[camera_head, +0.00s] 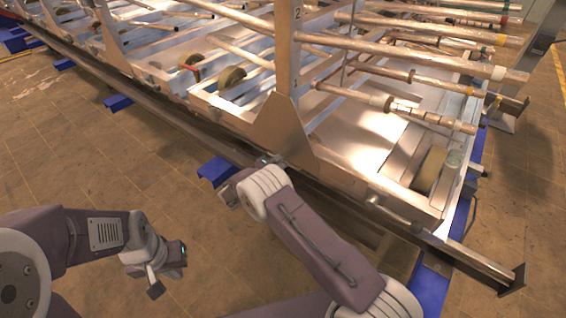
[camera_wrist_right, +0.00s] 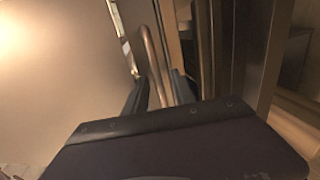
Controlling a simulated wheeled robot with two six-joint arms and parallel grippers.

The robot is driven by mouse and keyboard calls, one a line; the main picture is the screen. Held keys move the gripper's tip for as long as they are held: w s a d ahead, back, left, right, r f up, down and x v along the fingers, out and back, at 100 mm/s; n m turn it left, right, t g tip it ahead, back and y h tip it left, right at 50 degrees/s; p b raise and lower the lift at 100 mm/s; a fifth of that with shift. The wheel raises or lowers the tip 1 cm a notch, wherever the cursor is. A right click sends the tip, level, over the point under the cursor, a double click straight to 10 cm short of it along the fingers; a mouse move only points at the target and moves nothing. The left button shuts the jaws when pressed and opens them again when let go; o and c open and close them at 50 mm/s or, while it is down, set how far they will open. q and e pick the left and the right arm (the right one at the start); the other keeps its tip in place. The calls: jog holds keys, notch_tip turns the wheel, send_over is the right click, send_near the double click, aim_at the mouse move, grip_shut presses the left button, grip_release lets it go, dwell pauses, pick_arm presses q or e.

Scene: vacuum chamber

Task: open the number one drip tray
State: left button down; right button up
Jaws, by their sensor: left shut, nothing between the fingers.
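A shiny metal tray (camera_head: 375,130) lies low in the frame under the pipes, right of the upright post (camera_head: 287,60) marked 2. I cannot read a number one on any tray. My right gripper (camera_head: 262,161) is at the frame's lower front rail, by the post's foot, with its fingers mostly hidden in the head view. In the right wrist view, a copper-coloured curved bar handle (camera_wrist_right: 152,62) stands between the spread fingers of the right gripper (camera_wrist_right: 160,90); a firm grip is not visible. My left gripper (camera_head: 170,272) is shut and empty, low above the floor, away from the frame.
Several copper pipes (camera_head: 420,55) jut out above the tray. A long dark rail (camera_head: 440,255) runs along the frame's front edge, over blue floor supports (camera_head: 216,170). The tiled floor (camera_head: 80,150) at the left is clear.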

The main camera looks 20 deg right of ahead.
grip_shut()
dwell(1.4)
